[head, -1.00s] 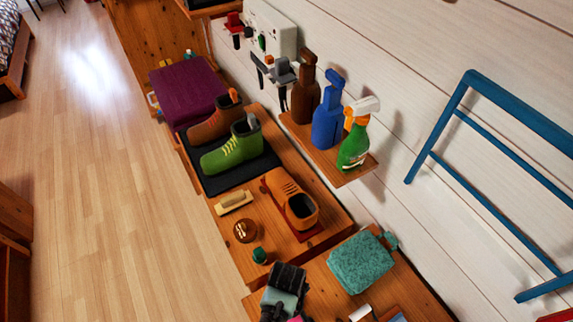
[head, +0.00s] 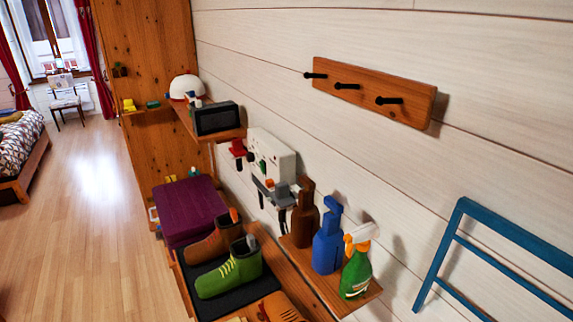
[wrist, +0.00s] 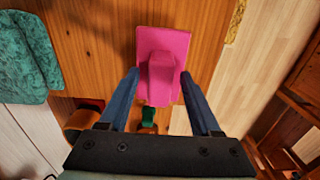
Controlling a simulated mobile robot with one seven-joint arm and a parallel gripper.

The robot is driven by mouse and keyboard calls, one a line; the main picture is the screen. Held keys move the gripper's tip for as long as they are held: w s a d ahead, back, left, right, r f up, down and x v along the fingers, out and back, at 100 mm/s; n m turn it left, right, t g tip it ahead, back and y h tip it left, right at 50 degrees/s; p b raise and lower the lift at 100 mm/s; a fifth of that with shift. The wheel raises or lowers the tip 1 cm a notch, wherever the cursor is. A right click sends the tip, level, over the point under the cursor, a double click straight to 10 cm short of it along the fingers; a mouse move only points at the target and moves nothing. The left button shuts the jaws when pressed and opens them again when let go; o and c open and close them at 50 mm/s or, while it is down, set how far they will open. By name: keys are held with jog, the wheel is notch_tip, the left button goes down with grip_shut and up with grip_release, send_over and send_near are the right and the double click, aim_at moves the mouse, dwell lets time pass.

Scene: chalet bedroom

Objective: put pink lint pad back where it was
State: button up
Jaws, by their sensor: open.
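The pink lint pad (wrist: 178,40) lies on a wooden surface (wrist: 100,30) in the wrist view. It has a flat base and a raised grip on top. My gripper (wrist: 160,74) is open, with one blue finger on each side of the raised grip. A gap shows between the grip and each finger, and I cannot tell the height of the fingertips above the wood. Neither the pad nor my gripper shows in the head view now.
In the wrist view, a teal cloth-like block (wrist: 25,55) lies left, and an orange shoe (wrist: 82,120) and green object (wrist: 149,116) sit near my gripper's body. The head view shows a bottle shelf (head: 335,300), green shoe (head: 230,272) and wall hook rail (head: 375,95).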

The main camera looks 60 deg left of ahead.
notch_tip(320, 180, up, 12)
jog(key=shift+r, duration=0.15)
dwell(0.4)
